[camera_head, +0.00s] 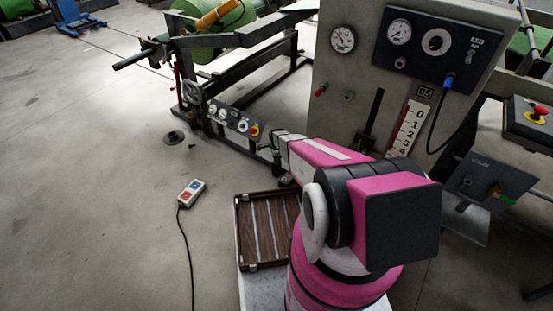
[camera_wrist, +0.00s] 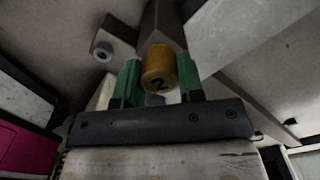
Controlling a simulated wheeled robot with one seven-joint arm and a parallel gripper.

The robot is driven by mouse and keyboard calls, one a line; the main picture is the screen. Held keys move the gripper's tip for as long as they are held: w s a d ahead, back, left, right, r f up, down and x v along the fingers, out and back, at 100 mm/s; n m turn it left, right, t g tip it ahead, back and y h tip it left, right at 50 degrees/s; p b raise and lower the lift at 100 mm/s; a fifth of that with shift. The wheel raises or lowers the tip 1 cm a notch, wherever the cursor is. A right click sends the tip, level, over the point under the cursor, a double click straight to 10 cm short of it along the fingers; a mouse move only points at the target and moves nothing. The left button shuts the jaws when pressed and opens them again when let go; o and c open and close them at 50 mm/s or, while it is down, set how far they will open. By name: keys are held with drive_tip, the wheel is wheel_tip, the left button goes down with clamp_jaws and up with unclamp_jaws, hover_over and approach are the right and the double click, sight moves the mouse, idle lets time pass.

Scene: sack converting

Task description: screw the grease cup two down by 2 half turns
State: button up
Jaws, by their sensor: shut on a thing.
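The grease cup two (camera_wrist: 158,68) is a small yellow-brown cylinder with a dark "2" on its side, seen in the wrist view. My gripper (camera_wrist: 160,80) has its two green fingers on either side of the cup and is shut on it. The cup's far end meets a grey-brown machine part (camera_wrist: 160,25); the joint itself is too dark to tell how far it is threaded. In the head view my arm hides the cup and the gripper's fingertips.
A wooden tray (camera_head: 240,232) lies near my arm. A pendant (camera_head: 192,192) with a cable is on the open floor at left. A round fitting (camera_wrist: 103,50) sits near the cup.

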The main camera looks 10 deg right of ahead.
drive_tip(key=o, duration=0.9)
wheel_tip(320, 180, up, 11)
drive_tip(key=shift+f, duration=0.1)
